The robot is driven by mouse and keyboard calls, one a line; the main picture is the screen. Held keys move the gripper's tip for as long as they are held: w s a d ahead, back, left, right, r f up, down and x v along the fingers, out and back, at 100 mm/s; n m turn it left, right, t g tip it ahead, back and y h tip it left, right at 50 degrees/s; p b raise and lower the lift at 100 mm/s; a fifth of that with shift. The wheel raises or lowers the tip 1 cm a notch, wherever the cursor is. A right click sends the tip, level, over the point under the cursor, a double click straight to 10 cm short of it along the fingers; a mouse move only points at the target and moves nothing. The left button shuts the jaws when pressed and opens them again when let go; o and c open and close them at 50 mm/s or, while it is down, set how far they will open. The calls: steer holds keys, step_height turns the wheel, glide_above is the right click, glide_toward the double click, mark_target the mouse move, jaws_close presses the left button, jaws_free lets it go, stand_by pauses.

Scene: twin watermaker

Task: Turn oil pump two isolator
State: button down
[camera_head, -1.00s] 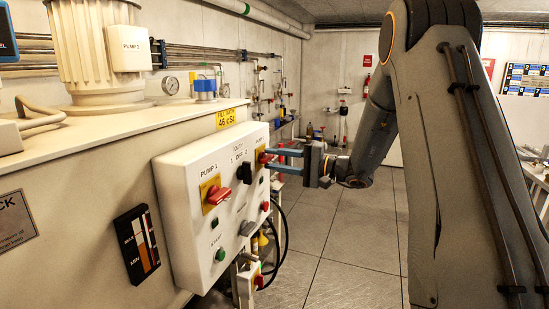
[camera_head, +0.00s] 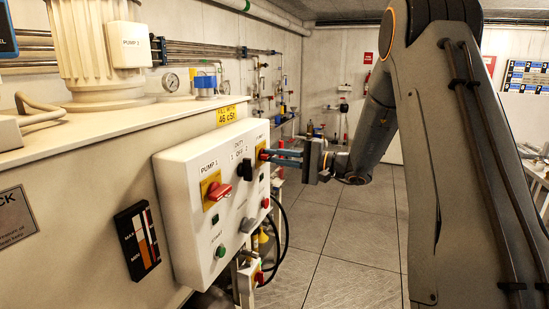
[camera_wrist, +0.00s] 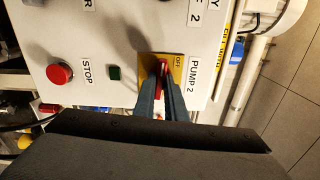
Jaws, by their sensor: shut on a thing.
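The pump two isolator is a red handle on a yellow plate at the right end of the white control box (camera_head: 190,190). In the wrist view the red handle (camera_wrist: 162,76) sits on its yellow plate (camera_wrist: 177,66), beside the "PUMP 2" label (camera_wrist: 191,77). My gripper (camera_head: 272,155) is shut on the red handle; its two blue fingers (camera_wrist: 157,95) lie on either side of it. The fingers hide part of the handle, and its exact angle is hard to tell. "OFF" shows on the plate.
The pump one red handle (camera_head: 217,190) and the black duty selector (camera_head: 244,171) are on the same box. A red stop button (camera_wrist: 60,73) and a small green button (camera_wrist: 115,73) are near my fingers. Bare floor (camera_head: 335,240) lies right of the box.

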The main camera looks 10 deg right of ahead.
steer(key=m, duration=0.8)
steer(key=shift+m, duration=0.3)
steer(key=m+p, duration=0.1)
steer(key=m, duration=0.3)
steer(key=shift+m+p, duration=0.3)
steer(key=shift+p, duration=0.05)
steer(key=shift+m+p, duration=0.65)
steer(key=shift+m, duration=1.15)
steer(key=c, duration=1.8)
jaws_free()
steer(key=shift+d, duration=0.1)
